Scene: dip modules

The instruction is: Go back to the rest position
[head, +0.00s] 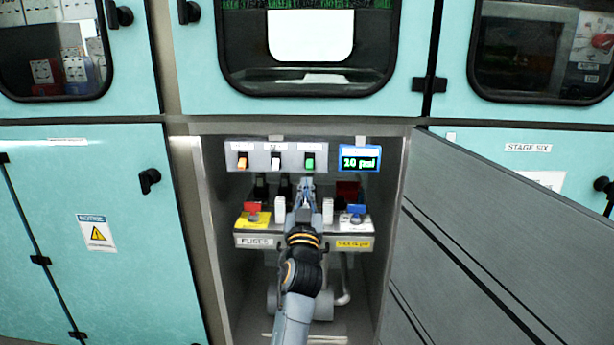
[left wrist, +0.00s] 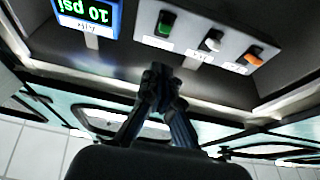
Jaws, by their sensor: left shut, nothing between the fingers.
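My left gripper (head: 306,187) is inside the open cabinet, just below the green switch (head: 310,161) on the grey switch panel (head: 261,147). Its fingers are closed together and empty. The left wrist view shows the shut fingers (left wrist: 160,75) near the green switch (left wrist: 165,23), with the picture upside down. I cannot tell whether the fingertips touch the switch. The white switch (head: 276,162) and orange switch (head: 243,162) are to its left. My right gripper is not in view.
A display (head: 360,158) reads 10 psi. The open grey door (head: 500,240) stands on the right, and the cabinet's left wall (head: 205,220) bounds the arm.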

